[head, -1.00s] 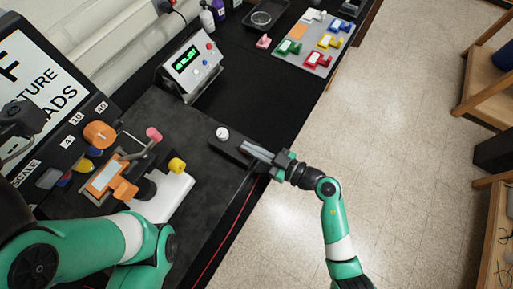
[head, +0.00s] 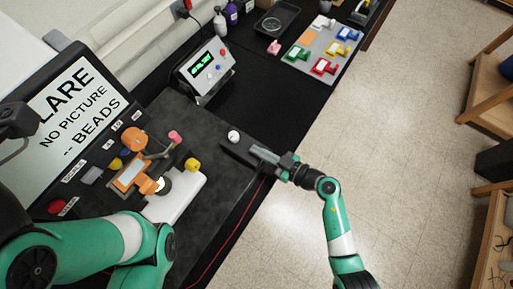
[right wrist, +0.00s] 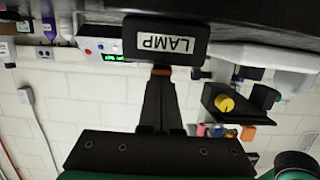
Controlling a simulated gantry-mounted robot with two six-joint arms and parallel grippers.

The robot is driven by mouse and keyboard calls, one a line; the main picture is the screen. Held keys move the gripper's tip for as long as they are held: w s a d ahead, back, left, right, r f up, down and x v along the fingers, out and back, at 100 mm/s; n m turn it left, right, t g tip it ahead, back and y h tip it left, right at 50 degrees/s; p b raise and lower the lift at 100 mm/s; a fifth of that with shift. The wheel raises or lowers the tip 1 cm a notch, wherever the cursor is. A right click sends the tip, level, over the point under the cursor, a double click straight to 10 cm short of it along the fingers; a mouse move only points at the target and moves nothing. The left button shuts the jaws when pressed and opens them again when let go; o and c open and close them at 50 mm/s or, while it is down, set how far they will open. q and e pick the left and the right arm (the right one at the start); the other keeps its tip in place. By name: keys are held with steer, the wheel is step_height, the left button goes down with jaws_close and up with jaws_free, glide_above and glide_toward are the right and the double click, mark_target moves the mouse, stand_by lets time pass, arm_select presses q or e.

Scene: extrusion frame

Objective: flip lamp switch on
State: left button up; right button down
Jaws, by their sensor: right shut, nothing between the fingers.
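In the right wrist view, which is upside down, a black block labelled LAMP (right wrist: 166,42) stands straight ahead of my right gripper (right wrist: 160,76). The fingers are shut and empty, with their tips close to the block. A small orange-brown bit shows at the tips; I cannot tell whether they touch the block. In the head view my right gripper (head: 254,151) reaches in from the right to a dark block with a white ball (head: 233,137) beside it. The switch's lever position cannot be made out.
A grey meter box with a green display (head: 205,71) stands behind. A device with orange and yellow knobs (head: 130,176) is left of the block. A grey tray (head: 325,52) with coloured pieces lies at the back right. A sign panel (head: 75,115) stands left.

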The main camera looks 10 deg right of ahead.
steer(key=r+p, duration=0.1)
steer(key=p, duration=0.1)
steer(key=r+p, duration=0.4)
steer(key=shift+w+a+r, duration=0.15)
steer(key=shift+w+a, duration=0.05)
steer(key=shift+a, duration=0.1)
steer(key=p+v, duration=0.2)
steer(key=v, duration=0.7)
steer(key=shift+s+d+r+p, duration=0.15)
steer(key=shift+d+r+p, duration=0.05)
steer(key=shift+p, duration=0.2)
